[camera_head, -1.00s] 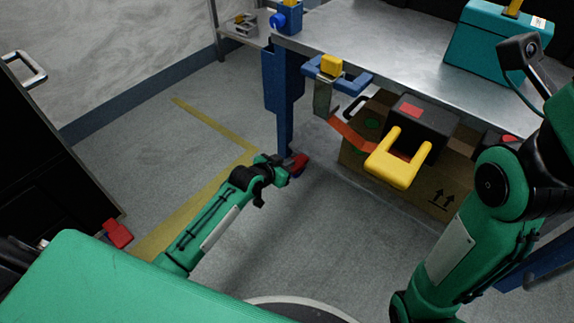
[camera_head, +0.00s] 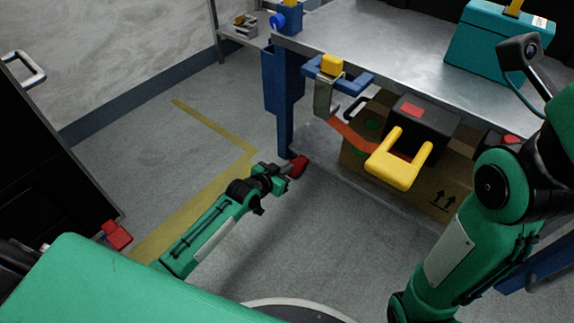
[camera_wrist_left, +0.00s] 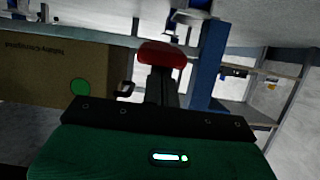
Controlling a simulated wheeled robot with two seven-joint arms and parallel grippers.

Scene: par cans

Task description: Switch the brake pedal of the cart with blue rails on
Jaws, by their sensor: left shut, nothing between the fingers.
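The cart with blue rails (camera_head: 282,110) stands at the right in the head view, with a grey metal top. A red brake pedal (camera_head: 298,166) sits low by its near leg. My left gripper (camera_head: 282,175) is shut and empty, low over the floor, with its tips right at the pedal. The wrist view shows the red pedal (camera_wrist_left: 163,55) directly ahead of the dark shut fingers (camera_wrist_left: 163,88). I cannot tell whether they touch or whether the pedal is up or down. My right arm is at the right; its gripper is not in view.
Another red pedal (camera_head: 116,235) is by a dark cabinet-like unit at the left. The floor between is clear.

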